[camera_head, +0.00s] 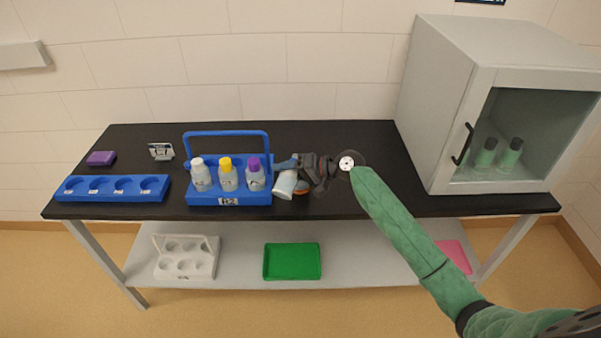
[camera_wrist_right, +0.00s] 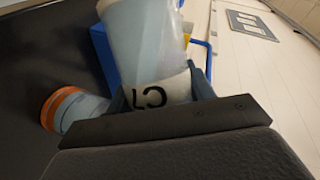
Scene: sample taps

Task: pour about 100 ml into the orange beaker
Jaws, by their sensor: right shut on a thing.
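My right gripper (camera_head: 294,168) is shut on a pale, translucent bottle (camera_head: 284,186), which is tilted beside the right end of the blue carrier. In the right wrist view the bottle (camera_wrist_right: 145,40) fills the space between the fingers, and its white label with dark characters shows. The orange beaker (camera_head: 302,188) stands on the black bench just right of the bottle, mostly hidden by bottle and gripper. I cannot tell whether liquid is flowing. My left gripper is not in view.
The blue carrier (camera_head: 230,199) holds bottles with white, yellow and purple caps. A blue holed rack (camera_head: 112,197) and purple block (camera_head: 101,158) are at left. A cabinet (camera_head: 437,110) with two green-filled bottles stands at right. The lower shelf holds a green tray (camera_head: 291,278).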

